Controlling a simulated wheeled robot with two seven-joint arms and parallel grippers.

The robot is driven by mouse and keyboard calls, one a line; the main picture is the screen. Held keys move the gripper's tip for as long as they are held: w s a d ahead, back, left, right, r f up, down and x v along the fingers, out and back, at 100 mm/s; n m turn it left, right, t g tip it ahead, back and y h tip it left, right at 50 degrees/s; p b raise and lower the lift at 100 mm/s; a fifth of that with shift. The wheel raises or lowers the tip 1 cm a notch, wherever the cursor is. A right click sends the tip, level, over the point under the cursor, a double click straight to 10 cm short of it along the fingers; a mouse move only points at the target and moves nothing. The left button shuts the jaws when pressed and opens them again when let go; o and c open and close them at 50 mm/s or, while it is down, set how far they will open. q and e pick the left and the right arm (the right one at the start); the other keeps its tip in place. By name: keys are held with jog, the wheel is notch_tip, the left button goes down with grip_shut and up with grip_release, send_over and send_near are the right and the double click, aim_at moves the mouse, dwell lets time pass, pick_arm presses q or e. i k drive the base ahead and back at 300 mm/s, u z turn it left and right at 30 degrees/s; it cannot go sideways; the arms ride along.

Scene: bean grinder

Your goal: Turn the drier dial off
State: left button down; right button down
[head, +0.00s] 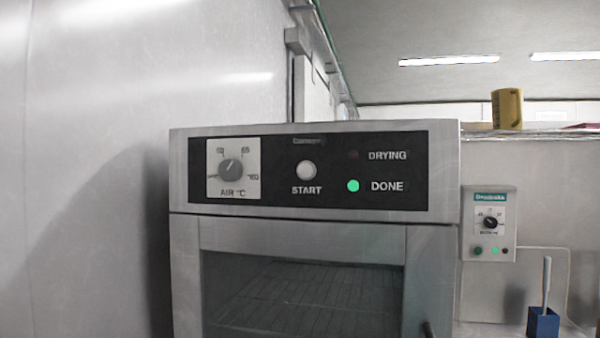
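The drier (315,180) is a grey metal cabinet in the middle of the head view. Its black front panel carries the drier dial (231,170), a dark round knob on a white plate marked AIR °C. The knob's pointer is tilted towards the upper right, off the lower-left mark. A round white START button (307,170) is right of the dial. The green DONE light (353,186) is lit, and the DRYING light (353,155) is dark. Neither of my grippers is in view.
A white wall (85,170) stands close on the left of the drier. On the right are a small wall control box (489,224) with its own dial, a blue holder (543,323) with a brush, and a yellow mug (507,108) on a shelf. The space before the panel looks clear.

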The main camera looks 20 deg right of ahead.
aim_at(230, 170)
jog(key=u, duration=1.6)
jog(key=k, duration=0.45)
jog(key=z, duration=0.5)
